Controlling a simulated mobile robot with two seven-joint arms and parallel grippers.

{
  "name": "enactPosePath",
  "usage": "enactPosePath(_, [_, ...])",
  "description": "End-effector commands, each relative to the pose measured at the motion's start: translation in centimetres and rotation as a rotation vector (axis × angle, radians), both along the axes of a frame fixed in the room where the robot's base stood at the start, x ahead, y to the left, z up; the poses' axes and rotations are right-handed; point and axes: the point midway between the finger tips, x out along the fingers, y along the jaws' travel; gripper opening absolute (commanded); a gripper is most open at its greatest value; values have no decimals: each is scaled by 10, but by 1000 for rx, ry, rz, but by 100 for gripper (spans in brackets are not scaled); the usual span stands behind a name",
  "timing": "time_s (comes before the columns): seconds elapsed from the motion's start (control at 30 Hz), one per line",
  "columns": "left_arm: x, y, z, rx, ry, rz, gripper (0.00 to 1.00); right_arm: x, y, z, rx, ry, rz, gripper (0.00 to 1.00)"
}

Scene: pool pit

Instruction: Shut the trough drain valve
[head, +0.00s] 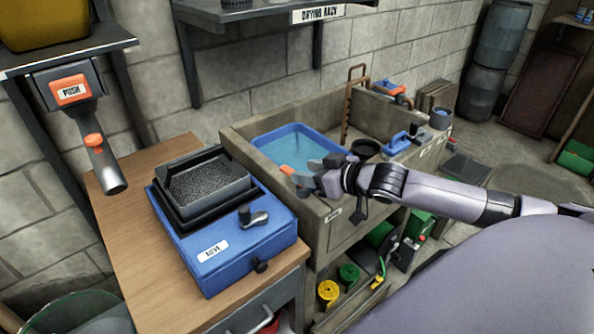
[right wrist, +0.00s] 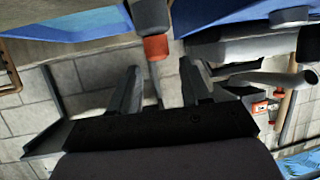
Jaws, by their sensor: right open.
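The stone trough (head: 345,232) stands in the middle of the head view. My right gripper (head: 304,179) is at its front left rim, with its arm coming in from the right. An orange-ended piece (head: 287,169), apparently the drain valve's handle, shows at the fingertips. In the right wrist view my right gripper (right wrist: 160,85) is open, and a grey piece with an orange-red end (right wrist: 155,47) lies between the fingertips. I cannot tell whether the fingers touch it. The gripper hides much of the valve, so its position is unclear. My left gripper is not in view.
A blue tub (head: 262,145) of water sits in the trough. A blue box with a black tray (head: 230,262) stands on the wooden bench (head: 125,225) at the left. Yellow and green spools (head: 328,291) lie below the trough.

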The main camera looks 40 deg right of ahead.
Motion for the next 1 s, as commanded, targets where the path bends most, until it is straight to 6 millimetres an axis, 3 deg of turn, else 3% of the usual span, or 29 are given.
enactPosePath(0.37, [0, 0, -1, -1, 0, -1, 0, 30, 8, -12, 1, -1, 1, 47])
enactPosePath(0.8, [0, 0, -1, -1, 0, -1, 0, 35, 10, -15, -1, 0, 1, 47])
enactPosePath(0.93, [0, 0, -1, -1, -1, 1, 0, 35, 10, -15, -1, 1, 1, 4])
enactPosePath(1.0, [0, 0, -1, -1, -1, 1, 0, 35, 10, -15, -1, 0, 1, 0])
